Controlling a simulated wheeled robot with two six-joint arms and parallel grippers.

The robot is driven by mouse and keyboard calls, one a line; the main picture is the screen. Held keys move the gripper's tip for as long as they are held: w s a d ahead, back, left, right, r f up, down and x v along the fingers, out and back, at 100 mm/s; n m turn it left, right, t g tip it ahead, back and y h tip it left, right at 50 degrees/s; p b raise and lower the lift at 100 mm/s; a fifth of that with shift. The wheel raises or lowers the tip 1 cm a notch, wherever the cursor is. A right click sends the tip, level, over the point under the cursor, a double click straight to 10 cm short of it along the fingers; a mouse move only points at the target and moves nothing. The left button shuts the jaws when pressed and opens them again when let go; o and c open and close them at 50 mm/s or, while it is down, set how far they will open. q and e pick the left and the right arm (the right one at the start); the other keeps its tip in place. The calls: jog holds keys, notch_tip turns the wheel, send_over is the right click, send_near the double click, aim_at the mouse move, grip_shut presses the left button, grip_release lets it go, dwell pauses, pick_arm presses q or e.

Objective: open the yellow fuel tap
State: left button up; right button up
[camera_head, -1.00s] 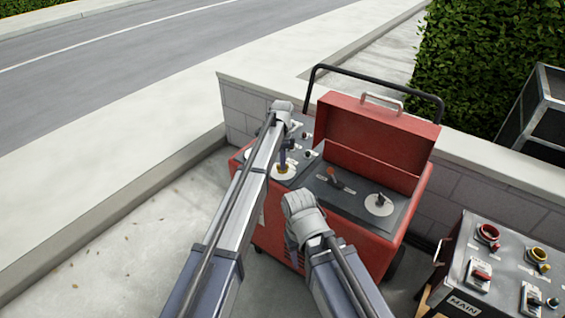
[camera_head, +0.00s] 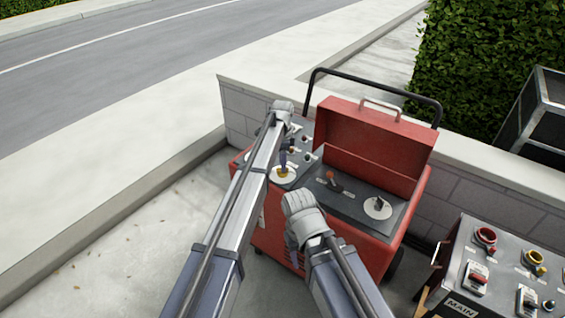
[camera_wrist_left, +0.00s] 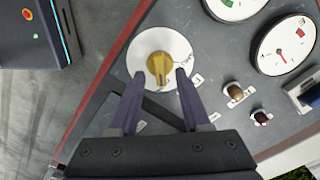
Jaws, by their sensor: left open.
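The yellow fuel tap (camera_wrist_left: 158,68) is a round knob with a raised grip bar on a white disc, on the dark panel of the red machine. In the head view the tap (camera_head: 283,172) is partly hidden by my left gripper (camera_head: 284,164). In the left wrist view my left gripper (camera_wrist_left: 160,76) is open, with one purple finger on each side of the tap's lower part. I cannot tell whether the fingers touch it. The grip bar points roughly up and down in that view. My right gripper is not in view.
The red machine (camera_head: 335,235) also carries an orange-handled lever (camera_head: 332,178) and a black knob on a white disc (camera_head: 378,206). Gauges (camera_wrist_left: 284,46) and small knobs lie right of the tap. A grey control box (camera_head: 500,275) stands right. A low wall (camera_head: 468,184) runs behind.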

pick_arm(q)
notch_tip(320, 180, up, 6)
jog(key=p, duration=0.5)
jog(key=s+a+n, duration=0.6)
jog(key=s, duration=0.6)
jog(key=s+a+n, duration=0.5)
jog(key=s+a, duration=0.1)
jog(key=s, duration=0.5)
jog(key=s+a+n, duration=0.6)
jog(key=s, duration=0.6)
jog(key=s+d+r+m+p, duration=0.2)
jog(key=d, duration=0.4)
jog(key=s+d+r+m+y+p, duration=0.1)
jog(key=s+d+r+m+p, duration=0.1)
jog(key=d, duration=0.3)
jog(key=shift+s+d+r+p, duration=0.25)
jog(key=shift+d+r+p, duration=0.1)
jog(key=shift+r+p, duration=0.15)
